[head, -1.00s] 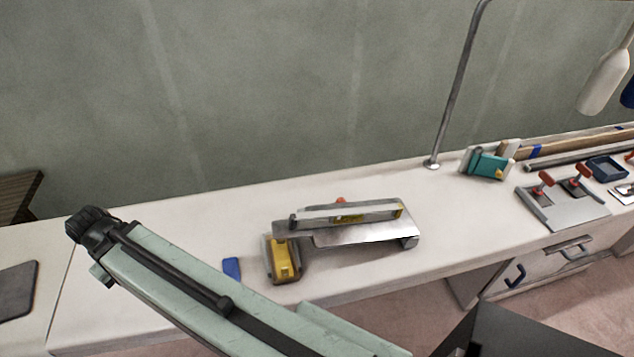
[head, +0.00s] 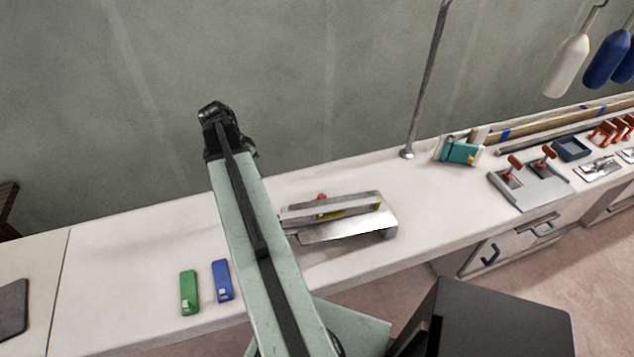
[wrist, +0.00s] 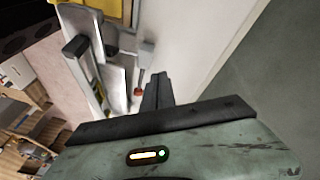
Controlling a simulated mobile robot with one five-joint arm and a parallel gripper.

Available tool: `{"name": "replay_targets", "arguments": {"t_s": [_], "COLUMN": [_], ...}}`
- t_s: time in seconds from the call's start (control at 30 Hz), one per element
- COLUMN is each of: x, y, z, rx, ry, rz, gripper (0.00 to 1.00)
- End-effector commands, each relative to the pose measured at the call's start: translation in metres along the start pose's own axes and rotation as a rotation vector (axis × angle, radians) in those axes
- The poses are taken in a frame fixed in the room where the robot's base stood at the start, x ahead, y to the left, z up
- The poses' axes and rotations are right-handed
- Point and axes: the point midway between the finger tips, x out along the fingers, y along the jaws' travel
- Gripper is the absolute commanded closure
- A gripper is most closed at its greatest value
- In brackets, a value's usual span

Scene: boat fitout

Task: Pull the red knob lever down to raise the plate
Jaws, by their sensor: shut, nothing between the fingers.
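The metal device with a silver plate (head: 345,229) sits on the white counter, just right of my arm. Its red knob (head: 321,197) shows at the back edge of the device, and also in the wrist view (wrist: 138,92) at the end of a short grey lever (wrist: 143,68). My gripper (head: 212,109) is raised above the back of the counter, left of the device in the head view. In the wrist view its fingers (wrist: 158,80) are shut and empty, just right of the red knob, with a small gap visible. My arm hides the device's left end in the head view.
A green block (head: 189,292) and a blue block (head: 222,281) lie left of my arm. A grey pole (head: 427,80), a teal tool (head: 460,151) and a panel with red handles (head: 530,187) stand to the right. The wall (head: 330,80) is close behind.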

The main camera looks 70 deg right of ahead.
Motion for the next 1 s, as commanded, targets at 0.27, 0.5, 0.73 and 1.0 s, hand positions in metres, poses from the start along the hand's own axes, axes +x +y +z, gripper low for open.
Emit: {"name": "replay_targets", "arguments": {"t_s": [0.27, 0.5, 0.73, 1.0], "x": [0.025, 0.032, 0.065, 0.125], "y": [0.069, 0.071, 0.073, 0.08], "z": [-0.12, -0.122, -0.12, -0.12], "rx": [0.488, 0.505, 0.503, 0.503], "ry": [0.038, 0.04, 0.039, 0.039], "rz": [0.109, 0.112, 0.111, 0.112], "gripper": [1.0, 1.0, 1.0, 1.0]}}
